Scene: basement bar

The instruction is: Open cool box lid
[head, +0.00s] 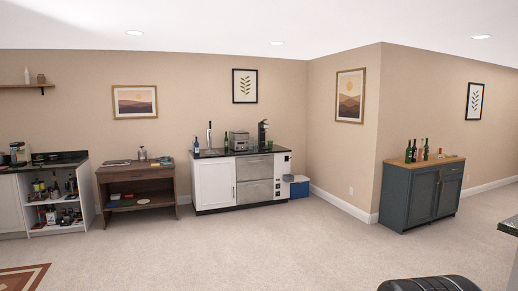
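A small blue cool box (300,190) with a pale top stands on the carpet in the head view, just right of the white bar cabinet and close to the wall corner. Its lid (300,179) looks shut, though it is small at this distance. The left part of the box is close to the cabinet's side and partly hard to make out. My gripper is not in view.
The white cabinet (213,186) has steel drawers and a black top holding a tap and appliances. A wooden desk (102,190) and an open shelf unit (35,213) stand left, a blue-grey cabinet (420,200) with bottles right. Open carpet (240,245) lies before the box.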

